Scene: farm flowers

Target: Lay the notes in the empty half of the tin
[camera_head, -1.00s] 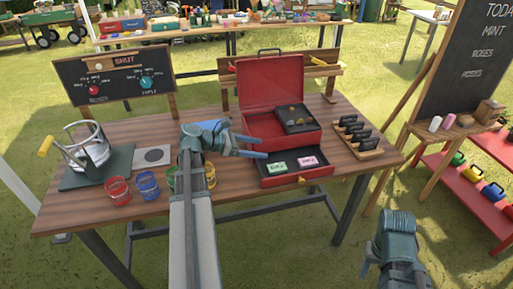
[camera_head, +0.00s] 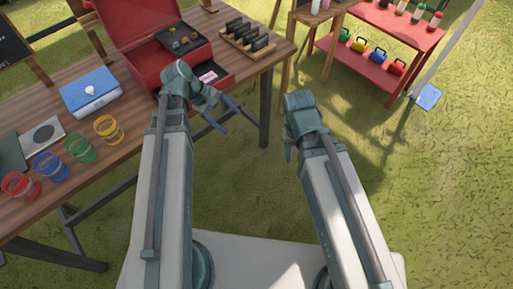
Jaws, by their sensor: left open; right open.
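The red tin (camera_head: 184,66) stands open on the wooden table, its lid (camera_head: 128,30) raised. A dark tray with coins (camera_head: 183,39) fills its right part; the left part looks bare. A dark drawer sticks out at the front. A pink note (camera_head: 208,77) lies in it; the green note is not visible, probably behind my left gripper. My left gripper (camera_head: 238,124) is open and empty, in front of the drawer, its fingers pointing right past the table edge. My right gripper (camera_head: 289,148) is open and empty, over the grass right of the table.
A rack of black holders (camera_head: 247,38) stands right of the tin. The grass between is clear.

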